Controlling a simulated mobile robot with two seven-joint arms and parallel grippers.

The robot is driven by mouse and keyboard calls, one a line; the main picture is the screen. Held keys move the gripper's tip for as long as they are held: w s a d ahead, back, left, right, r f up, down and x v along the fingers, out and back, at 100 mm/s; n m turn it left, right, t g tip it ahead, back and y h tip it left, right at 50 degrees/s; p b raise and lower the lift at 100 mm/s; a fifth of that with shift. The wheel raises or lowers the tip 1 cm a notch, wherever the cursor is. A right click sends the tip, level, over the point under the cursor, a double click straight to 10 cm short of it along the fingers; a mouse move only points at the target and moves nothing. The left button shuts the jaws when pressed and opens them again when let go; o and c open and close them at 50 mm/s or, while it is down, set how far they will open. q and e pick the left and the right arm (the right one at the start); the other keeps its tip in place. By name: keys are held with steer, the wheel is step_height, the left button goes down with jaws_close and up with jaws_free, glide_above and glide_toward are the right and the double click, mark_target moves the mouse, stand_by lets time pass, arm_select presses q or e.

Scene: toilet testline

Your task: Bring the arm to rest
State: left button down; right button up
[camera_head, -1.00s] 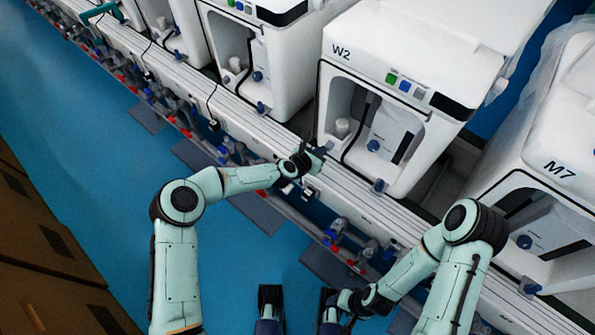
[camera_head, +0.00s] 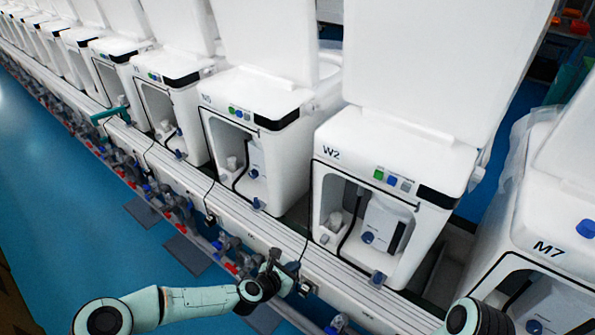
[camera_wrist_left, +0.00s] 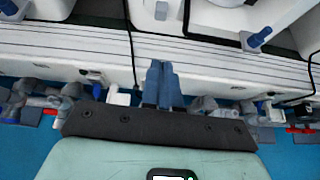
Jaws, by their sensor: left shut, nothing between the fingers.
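My left arm (camera_head: 190,303) comes in from the lower left of the head view. Its gripper (camera_head: 284,266) is over the front rail of the test line, in front of the gap between the W2 unit and the unit to its left. In the left wrist view the gripper (camera_wrist_left: 162,84) has its fingers together with nothing between them, pointing toward the white rail (camera_wrist_left: 200,62). I cannot tell whether it touches the rail. Of my right arm only a joint (camera_head: 464,318) shows at the bottom edge of the head view; its gripper is out of view.
White toilet test units stand in a long row; W2 (camera_head: 385,170) and M7 (camera_head: 545,255) are nearest. Pipes and valves with red and blue parts (camera_head: 228,250) run below the rail (camera_head: 262,232). A teal handle (camera_head: 108,115) sits farther left. Blue floor (camera_head: 75,215) is open at left.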

arm_select(q)
steer(key=s+a+f+m+g+y, duration=0.1)
steer(key=s+a+f+m+g, duration=0.25)
steer(key=s+f+m, duration=0.75)
steer(key=s+a+f+m+g+y, duration=0.15)
steer(key=s+f+m+g, duration=0.4)
steer(key=s, duration=0.95)
steer(key=s+a+f+m+g+y, duration=0.1)
steer(key=s+a+f+m, duration=0.1)
steer(key=s+a+m, duration=0.3)
steer(key=s+a+f+m, duration=0.1)
steer(key=s+m, duration=0.2)
steer(key=s, duration=0.4)
step_height(320, 180, up, 11)
steer(key=w+p, duration=0.1)
steer(key=p, duration=1.1)
steer(key=shift+w+d+r, duration=0.15)
steer(key=shift+w+d, duration=0.15)
steer(key=shift+w, duration=0.05)
